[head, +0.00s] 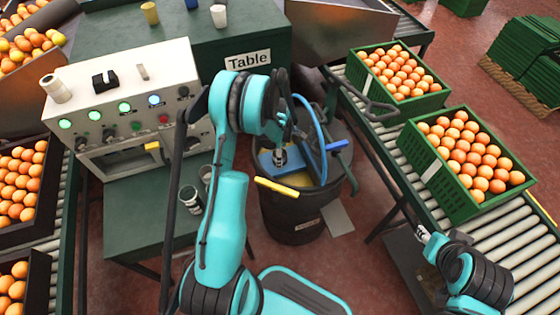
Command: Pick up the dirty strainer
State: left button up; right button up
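A black barrel (292,222) stands in the middle. A blue-rimmed round hoop, which looks like a strainer (323,137), stands tilted at its top, with a blue handle (337,146) on the right. Whether it is dirty cannot be made out. A yellow handle (277,188) sticks out at the barrel's front left, beside a blue piece inside. My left gripper (280,156) is over the barrel opening, left of the hoop; its fingers are too small and partly covered to read. My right gripper (424,236) is low at the right, away from the barrel; its fingers are unclear.
A control box (128,90) and dark cups (191,201) stand left of the barrel. The green table (190,50) is behind. Green crates of oranges (439,182) sit on the roller conveyor (505,236) at the right. Black crates of oranges line the left edge.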

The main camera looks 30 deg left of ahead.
pick_arm(q)
jog(key=c, duration=1.3)
